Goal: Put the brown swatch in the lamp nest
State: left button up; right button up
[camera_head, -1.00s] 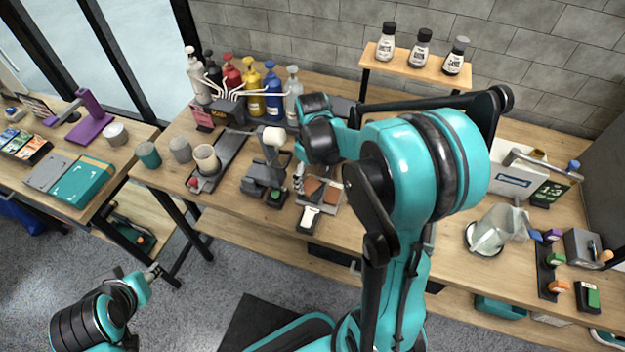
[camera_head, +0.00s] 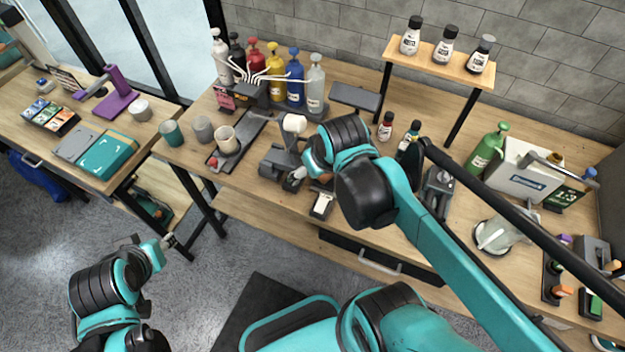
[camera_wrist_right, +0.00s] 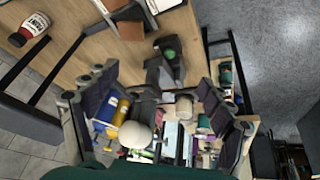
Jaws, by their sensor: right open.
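The lamp (camera_head: 293,124) has a white round head on a dark grey stand near the front of the middle bench. In the right wrist view its white head (camera_wrist_right: 135,134) is close below the fingers, and the dark grey base (camera_wrist_right: 166,66) has a green spot. In the head view my right arm hides most of the swatch area. My right gripper (camera_wrist_right: 158,86) is open and empty above the lamp, with its fingers spread. My left gripper (camera_head: 165,242) is low, away from the bench; its finger state is unclear.
Pump bottles (camera_head: 295,80) stand behind the lamp. Cups (camera_head: 227,140) are left of it. A raised shelf (camera_head: 440,60) with several small bottles stands at the back.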

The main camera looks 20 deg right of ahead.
jog(key=s, duration=0.1)
jog(key=s+a+t, duration=0.1)
jog(key=s+a+m+t, duration=0.1)
jog(key=shift+a+f, duration=0.2)
jog(key=shift+f, duration=0.05)
jog(key=shift+f+b, duration=0.6)
